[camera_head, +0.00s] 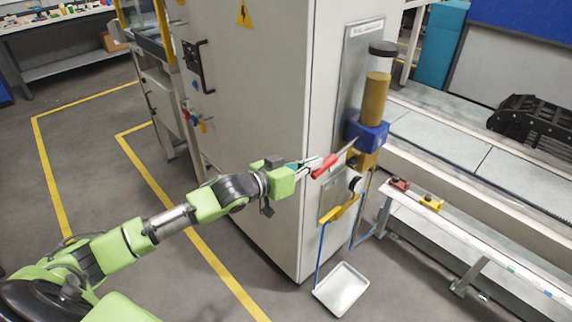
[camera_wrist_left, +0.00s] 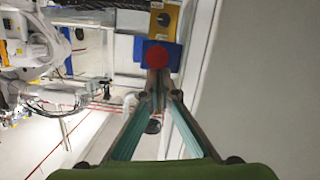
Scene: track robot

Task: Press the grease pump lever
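The grease pump (camera_head: 368,135) has a blue block, a clear cylinder of amber grease with a dark cap, and a yellow base. It is mounted on the cabinet's side plate. Its lever has a red handle (camera_head: 325,166) that points out toward my arm. My left gripper (camera_head: 312,162) is at the outer end of the handle, with its fingertips by the upper side. In the left wrist view the red handle end (camera_wrist_left: 158,59) is right beside the fingertips (camera_wrist_left: 158,90), which are drawn together with nothing clearly between them. I cannot tell whether they touch the handle. My right gripper is not in view.
The tall grey cabinet (camera_head: 250,110) stands beside my left arm. A white tray (camera_head: 341,289) lies on the floor below the pump. A low rail (camera_head: 480,235) with red and yellow boxes runs at the right. Yellow lines mark open floor at the left.

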